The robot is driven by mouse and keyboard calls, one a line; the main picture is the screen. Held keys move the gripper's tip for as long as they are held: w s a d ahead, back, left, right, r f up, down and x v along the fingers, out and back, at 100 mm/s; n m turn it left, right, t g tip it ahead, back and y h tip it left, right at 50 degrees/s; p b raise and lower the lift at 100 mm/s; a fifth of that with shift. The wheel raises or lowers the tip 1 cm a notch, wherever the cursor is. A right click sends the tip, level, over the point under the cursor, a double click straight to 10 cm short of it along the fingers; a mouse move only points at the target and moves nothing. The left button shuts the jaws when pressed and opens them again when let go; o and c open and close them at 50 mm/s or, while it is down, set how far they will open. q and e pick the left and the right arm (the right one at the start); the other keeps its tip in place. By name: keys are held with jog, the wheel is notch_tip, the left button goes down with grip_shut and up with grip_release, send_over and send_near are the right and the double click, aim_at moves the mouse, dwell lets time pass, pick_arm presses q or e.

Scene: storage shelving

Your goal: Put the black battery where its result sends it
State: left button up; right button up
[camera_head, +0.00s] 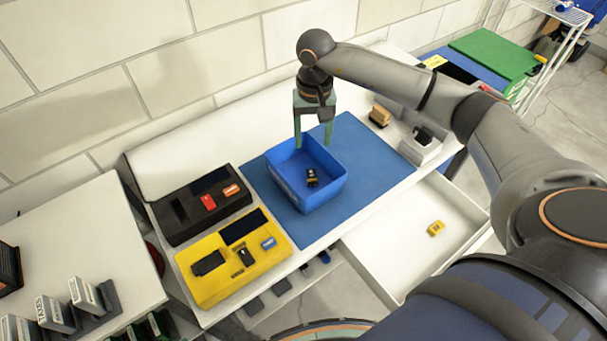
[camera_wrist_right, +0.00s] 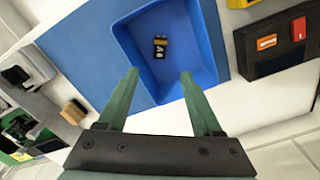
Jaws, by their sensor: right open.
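A small black battery with a yellow band (camera_head: 312,178) lies on the floor of a blue bin (camera_head: 335,190); it also shows in the right wrist view (camera_wrist_right: 160,46), inside the bin (camera_wrist_right: 207,40). My right gripper (camera_head: 313,141) is open and empty, pointing down over the bin's far part, with the battery beyond its fingertips (camera_wrist_right: 159,73). A yellow tester-like unit (camera_head: 218,288) has a dark screen, black parts and a blue piece on it. A black unit (camera_head: 178,232) beside it carries a red and an orange piece. My left gripper is not in view.
The bin stands on a blue mat (camera_head: 375,150) on a white bench. An open white drawer (camera_head: 400,270) holds a yellow item (camera_head: 436,228). A brown block (camera_head: 379,116) and a grey holder (camera_head: 418,148) stand right of the mat. Labelled boxes (camera_head: 55,313) stand at lower left.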

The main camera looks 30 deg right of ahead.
notch_tip(320, 180, up, 12)
jog(key=shift+r+b, duration=0.25)
jog(key=shift+b, duration=0.15)
dwell(0.5)
